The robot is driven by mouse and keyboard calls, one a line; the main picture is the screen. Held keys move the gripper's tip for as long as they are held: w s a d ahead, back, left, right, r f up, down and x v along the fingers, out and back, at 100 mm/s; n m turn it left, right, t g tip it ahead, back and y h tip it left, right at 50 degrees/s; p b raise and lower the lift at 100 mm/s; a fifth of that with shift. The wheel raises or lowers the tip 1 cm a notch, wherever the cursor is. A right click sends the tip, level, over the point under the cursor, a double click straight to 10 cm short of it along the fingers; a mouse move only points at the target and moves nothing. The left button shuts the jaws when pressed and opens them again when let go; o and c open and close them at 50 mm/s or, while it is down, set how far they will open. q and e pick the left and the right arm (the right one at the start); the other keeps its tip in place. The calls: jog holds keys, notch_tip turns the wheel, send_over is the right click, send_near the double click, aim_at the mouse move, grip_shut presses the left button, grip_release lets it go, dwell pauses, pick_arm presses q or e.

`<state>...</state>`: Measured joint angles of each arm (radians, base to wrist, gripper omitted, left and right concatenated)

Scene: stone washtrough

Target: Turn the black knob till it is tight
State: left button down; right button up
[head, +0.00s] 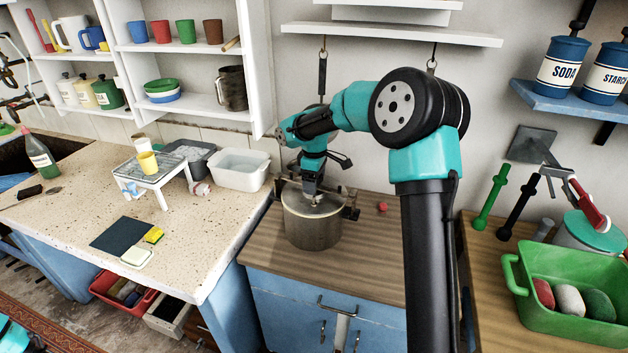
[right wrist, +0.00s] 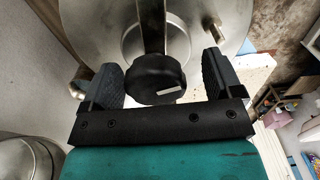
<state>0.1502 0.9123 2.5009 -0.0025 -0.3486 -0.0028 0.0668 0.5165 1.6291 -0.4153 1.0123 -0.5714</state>
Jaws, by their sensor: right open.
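The black knob (right wrist: 155,80) shows in the right wrist view, round, with a white mark on its face pointing to the right. It sits in front of a metal bar across the lid (right wrist: 205,25). My right gripper (right wrist: 160,72) is open, with one finger on each side of the knob and a visible gap to both. In the head view my right gripper (head: 312,190) points down over the middle of the metal pot (head: 311,230) and hides the knob. My left gripper is not in view.
The pot stands on a wooden counter (head: 365,260). A small red object (head: 382,207) lies to its right. A white basin (head: 241,170) and a small white stand (head: 150,172) are at the left. A green crate (head: 575,320) is at the right.

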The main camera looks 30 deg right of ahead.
jog(key=shift+n, duration=1.7)
jog(key=c, duration=0.7)
jog(key=m, duration=0.4)
jog(key=shift+c, duration=0.2)
jog(key=m, duration=0.3)
jog(key=shift+m, duration=0.4)
jog(key=m, duration=0.8)
jog(key=o, duration=0.7)
